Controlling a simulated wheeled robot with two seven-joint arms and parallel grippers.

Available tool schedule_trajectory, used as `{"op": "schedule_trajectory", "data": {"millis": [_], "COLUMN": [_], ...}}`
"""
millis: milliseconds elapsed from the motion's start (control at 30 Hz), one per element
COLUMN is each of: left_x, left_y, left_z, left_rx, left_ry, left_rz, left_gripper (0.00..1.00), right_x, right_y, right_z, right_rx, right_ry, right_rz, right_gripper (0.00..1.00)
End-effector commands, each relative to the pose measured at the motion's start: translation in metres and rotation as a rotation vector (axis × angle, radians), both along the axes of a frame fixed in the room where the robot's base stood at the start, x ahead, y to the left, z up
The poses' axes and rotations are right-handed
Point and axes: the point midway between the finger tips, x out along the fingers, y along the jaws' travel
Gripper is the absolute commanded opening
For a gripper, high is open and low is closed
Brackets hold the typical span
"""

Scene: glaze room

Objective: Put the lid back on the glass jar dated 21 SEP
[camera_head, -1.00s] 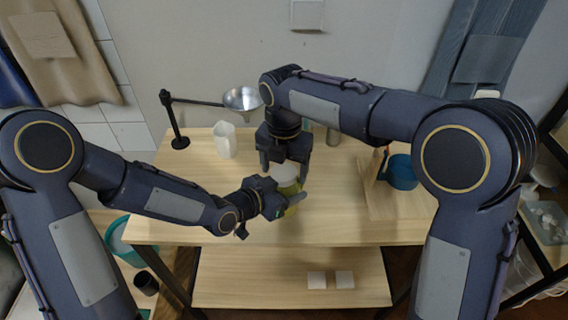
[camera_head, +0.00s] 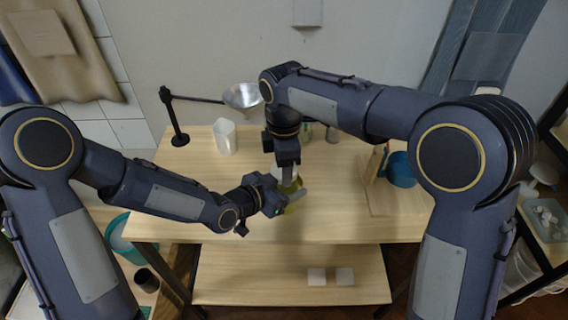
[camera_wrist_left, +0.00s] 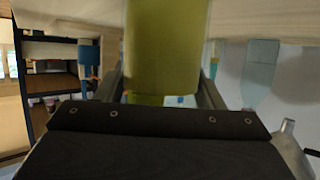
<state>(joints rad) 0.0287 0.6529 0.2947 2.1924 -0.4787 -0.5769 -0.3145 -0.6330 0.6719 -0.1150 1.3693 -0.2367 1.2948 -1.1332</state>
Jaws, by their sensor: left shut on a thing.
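A glass jar with yellow-green contents (camera_head: 291,187) stands on the wooden table (camera_head: 225,222), partly hidden by both grippers. In the left wrist view the yellow-green jar (camera_wrist_left: 166,45) fills the space between two fingers. My left gripper (camera_head: 286,197) is shut on the jar from the left. My right gripper (camera_head: 287,170) points down right over the jar's top, seen edge-on, so its finger gap is hidden. A pale patch, perhaps the lid, shows beside its fingers; I cannot tell whether it is held or how it sits. No date is readable.
A blue pot (camera_head: 401,170) stands at the right by a wooden board (camera_head: 392,199). Small containers stand behind my right gripper. The table's front left is clear.

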Motion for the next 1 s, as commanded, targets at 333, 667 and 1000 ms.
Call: {"op": "schedule_trajectory", "data": {"millis": [333, 667, 1000], "left_x": [0.000, 0.000, 0.000], "left_y": [0.000, 0.000, 0.000], "left_z": [0.001, 0.001, 0.001], "left_rx": [0.000, -0.001, -0.001], "left_ry": [-0.001, -0.001, -0.001], "left_rz": [0.001, 0.000, 0.000], "left_gripper": [0.00, 0.00, 0.00], "right_x": [0.000, 0.000, 0.001], "right_y": [0.000, 0.000, 0.001], "right_z": [0.001, 0.001, 0.014], "right_rx": [0.001, 0.001, 0.003], "right_ry": [-0.002, -0.002, -0.004], "right_rz": [-0.147, -0.144, -0.144], "right_gripper": [0.27, 0.76, 0.76]}}
